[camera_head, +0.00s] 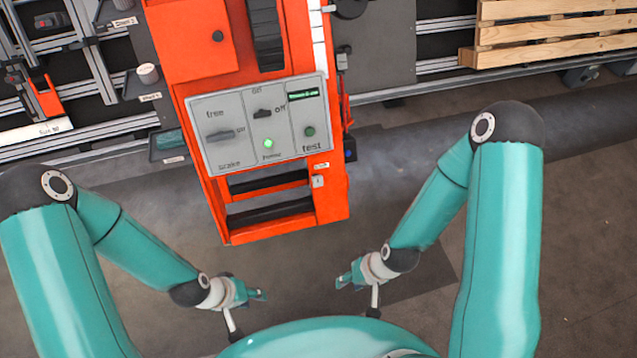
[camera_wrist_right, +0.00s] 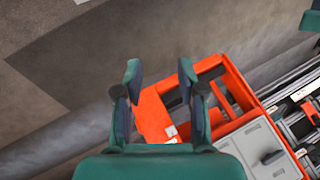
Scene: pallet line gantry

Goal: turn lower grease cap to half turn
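The orange machine (camera_head: 330,200) stands in the middle of the head view. A small grey fitting (camera_head: 318,181) sits low on its front, under a white label too small to read; I cannot tell whether it is the lower grease cap. No other part is clearly that cap. My left gripper (camera_head: 262,292) is below the machine in the picture, empty, its fingers seeming apart. My right gripper (camera_head: 346,276) is beside it, apart from the machine. In the right wrist view (camera_wrist_right: 160,80) its two fingers are spread with nothing between them, the orange frame beyond.
A grey control panel (camera_head: 258,122) with switches, a lit green lamp (camera_head: 268,143) and a small display (camera_head: 307,95) is on the machine's front. A wooden pallet (camera_head: 550,35) lies at upper right. Rails and shelves fill the upper left. The floor around my grippers is clear.

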